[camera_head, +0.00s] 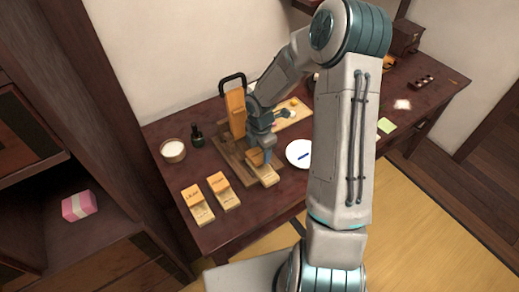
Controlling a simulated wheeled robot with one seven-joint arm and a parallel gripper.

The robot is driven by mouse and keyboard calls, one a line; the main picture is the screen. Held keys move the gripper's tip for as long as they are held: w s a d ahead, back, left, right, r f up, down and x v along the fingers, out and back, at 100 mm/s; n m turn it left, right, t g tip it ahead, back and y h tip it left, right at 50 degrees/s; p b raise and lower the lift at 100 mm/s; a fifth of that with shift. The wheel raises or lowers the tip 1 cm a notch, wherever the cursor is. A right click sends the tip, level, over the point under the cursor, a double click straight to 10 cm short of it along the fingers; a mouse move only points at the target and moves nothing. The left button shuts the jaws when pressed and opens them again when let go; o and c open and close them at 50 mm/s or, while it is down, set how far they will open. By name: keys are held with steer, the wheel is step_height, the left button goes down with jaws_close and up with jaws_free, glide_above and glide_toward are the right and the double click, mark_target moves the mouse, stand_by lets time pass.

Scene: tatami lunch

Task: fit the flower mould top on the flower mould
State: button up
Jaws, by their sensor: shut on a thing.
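My gripper (264,159) points down over the front part of a dark wooden board. It is shut on a small orange-brown wooden piece (254,158), which looks like the flower mould top. A pale wooden block (269,177), seemingly the flower mould, lies just below and in front of it. I cannot tell whether the held piece touches the block or hangs just above it. The fingertips and part of the held piece are hard to make out at this size, and any flower shape is not visible.
Two similar wooden moulds (198,206) (223,190) lie left of the board (232,157). A tall wooden piece (236,112) stands behind, near a black handle. A white plate (298,149) is close on the right. A bowl (173,151) and dark bottle (196,136) stand left.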

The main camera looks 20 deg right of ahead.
steer(key=shift+f+b, duration=0.55)
steer(key=shift+f, duration=0.2)
steer(key=o, duration=1.1)
steer(key=shift+c, duration=0.2)
steer(key=shift+r, duration=0.15)
step_height(320, 180, up, 14)
steer(key=p, duration=0.1)
steer(key=shift+f, duration=0.2)
steer(key=s+r+m+t, duration=0.1)
steer(key=s+r+m, duration=0.5)
steer(key=s+m, duration=0.4)
steer(key=s+a+r+m+t, duration=0.1)
steer(key=s+r+m+t, duration=0.1)
steer(key=s+r+m, duration=0.4)
steer(key=s+m, duration=0.5)
steer(key=shift+s+a+m, duration=0.25)
steer(key=shift+m, duration=0.05)
